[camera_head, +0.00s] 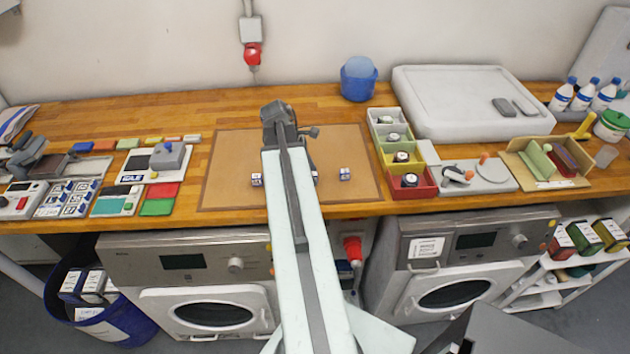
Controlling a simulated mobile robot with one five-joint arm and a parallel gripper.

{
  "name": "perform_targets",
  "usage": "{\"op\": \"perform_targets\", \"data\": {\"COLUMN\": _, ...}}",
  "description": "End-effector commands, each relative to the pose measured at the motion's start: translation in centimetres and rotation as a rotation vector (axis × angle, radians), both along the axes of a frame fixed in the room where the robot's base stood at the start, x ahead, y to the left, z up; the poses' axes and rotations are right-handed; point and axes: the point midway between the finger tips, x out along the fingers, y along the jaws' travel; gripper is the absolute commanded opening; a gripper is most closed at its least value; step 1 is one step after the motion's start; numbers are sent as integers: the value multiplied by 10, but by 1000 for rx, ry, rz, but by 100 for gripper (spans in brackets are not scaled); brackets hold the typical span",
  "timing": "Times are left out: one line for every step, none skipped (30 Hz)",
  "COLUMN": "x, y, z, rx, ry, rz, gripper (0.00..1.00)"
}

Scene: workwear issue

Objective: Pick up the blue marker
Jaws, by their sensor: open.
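My arm reaches up the middle of the head view, with my gripper (284,118) over the back part of a brown mat (228,155) on the wooden bench. The gripper is open; nothing shows held in it. On the mat lie a small white-and-dark-blue item (257,180) left of my arm and a similar item (345,174) right of it. A bluish bit (314,177) of something shows at the arm's right edge, mostly hidden behind the arm. I cannot tell which of these is the blue marker. The gripper is farther back than all of them.
Right of the mat stand small coloured bins (413,185), a large grey-white case (450,95) and a wooden tray (520,165). A blue tub (358,80) stands behind. Left are a cased device (155,163) and coloured pads (158,207). The mat's back right is clear.

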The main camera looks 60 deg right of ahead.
Motion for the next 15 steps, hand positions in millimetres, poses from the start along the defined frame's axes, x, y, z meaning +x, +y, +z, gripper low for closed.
{"op": "perform_targets", "data": {"x": -2, "y": -1, "z": -11, "rx": 0, "ry": 0, "rz": 0, "gripper": 47}}
{"op": "perform_targets", "data": {"x": -2, "y": -2, "z": -11, "rx": 0, "ry": 0, "rz": 0, "gripper": 47}}
{"op": "perform_targets", "data": {"x": -3, "y": -2, "z": -9, "rx": 0, "ry": 0, "rz": 0, "gripper": 47}}
{"op": "perform_targets", "data": {"x": -3, "y": -2, "z": -8, "rx": 0, "ry": 0, "rz": 0, "gripper": 47}}
{"op": "perform_targets", "data": {"x": -2, "y": -2, "z": -7, "rx": -1, "ry": 0, "rz": 0, "gripper": 47}}
{"op": "perform_targets", "data": {"x": -2, "y": -2, "z": -7, "rx": -1, "ry": 0, "rz": 0, "gripper": 47}}
{"op": "perform_targets", "data": {"x": -2, "y": -2, "z": -7, "rx": -1, "ry": 0, "rz": 0, "gripper": 47}}
{"op": "perform_targets", "data": {"x": -2, "y": -2, "z": -7, "rx": -1, "ry": 0, "rz": 0, "gripper": 44}}
{"op": "perform_targets", "data": {"x": -2, "y": -2, "z": -6, "rx": -1, "ry": 0, "rz": 0, "gripper": 33}}
{"op": "perform_targets", "data": {"x": -2, "y": -1, "z": -7, "rx": -1, "ry": 0, "rz": 0, "gripper": 25}}
{"op": "perform_targets", "data": {"x": -2, "y": -1, "z": -7, "rx": -1, "ry": 0, "rz": 0, "gripper": 17}}
{"op": "perform_targets", "data": {"x": -2, "y": -1, "z": -6, "rx": 0, "ry": 0, "rz": 1, "gripper": 6}}
{"op": "perform_targets", "data": {"x": -2, "y": -1, "z": -6, "rx": 0, "ry": 0, "rz": 1, "gripper": 0}}
{"op": "perform_targets", "data": {"x": -2, "y": -1, "z": -6, "rx": 0, "ry": 0, "rz": 1, "gripper": 0}}
{"op": "perform_targets", "data": {"x": -2, "y": -1, "z": -6, "rx": 0, "ry": 0, "rz": 1, "gripper": 0}}
